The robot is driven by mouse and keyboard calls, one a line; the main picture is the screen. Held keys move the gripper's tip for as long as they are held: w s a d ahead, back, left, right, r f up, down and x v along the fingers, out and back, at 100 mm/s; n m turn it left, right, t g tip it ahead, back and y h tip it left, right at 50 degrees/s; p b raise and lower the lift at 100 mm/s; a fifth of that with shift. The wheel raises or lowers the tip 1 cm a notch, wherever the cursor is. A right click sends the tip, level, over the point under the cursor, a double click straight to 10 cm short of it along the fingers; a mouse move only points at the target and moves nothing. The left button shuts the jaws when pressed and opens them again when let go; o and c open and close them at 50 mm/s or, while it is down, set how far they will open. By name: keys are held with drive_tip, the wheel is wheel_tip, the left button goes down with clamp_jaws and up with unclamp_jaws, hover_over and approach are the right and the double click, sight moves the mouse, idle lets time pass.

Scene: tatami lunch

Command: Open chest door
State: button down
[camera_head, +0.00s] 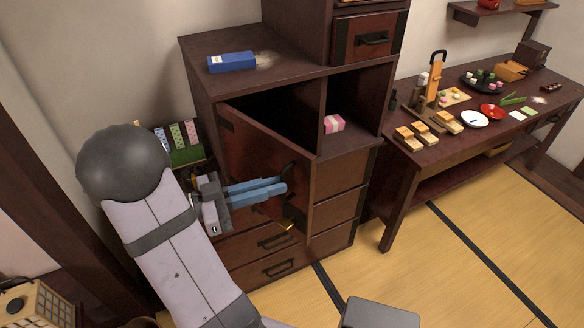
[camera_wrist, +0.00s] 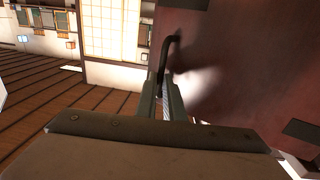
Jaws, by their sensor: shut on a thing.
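The chest (camera_head: 262,87) is a dark brown wooden cabinet in the middle of the head view. Its reddish-brown door (camera_head: 250,160) stands partly open, swung outward, with the dark compartment showing behind it. My gripper (camera_head: 284,186) has its blue fingers at the door's front face, near its black curved handle (camera_head: 291,171). In the wrist view the fingers (camera_wrist: 173,103) are closed together at the lower end of the handle (camera_wrist: 164,56), with the door face (camera_wrist: 240,70) to the right. The exact contact is partly hidden by the fingers.
A blue box (camera_head: 231,62) lies on the chest's top, and a pink-and-white box (camera_head: 333,124) sits in the open right compartment. Drawers (camera_head: 335,205) lie below. A table (camera_head: 405,152) with food and dishes stands to the right. Tatami floor (camera_head: 450,260) is clear in front of it.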

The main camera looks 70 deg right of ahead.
drive_tip(key=p+v, duration=0.1)
drive_tip(key=v, duration=0.9)
drive_tip(key=shift+r, duration=0.2)
drive_tip(key=shift+w, duration=0.1)
drive_tip(key=c, duration=2.1)
unclamp_jaws()
drive_tip(key=shift+o, duration=1.2)
drive_tip(key=shift+w+d+f, duration=0.15)
drive_tip(key=shift+d, duration=0.15)
drive_tip(key=shift+a, duration=0.1)
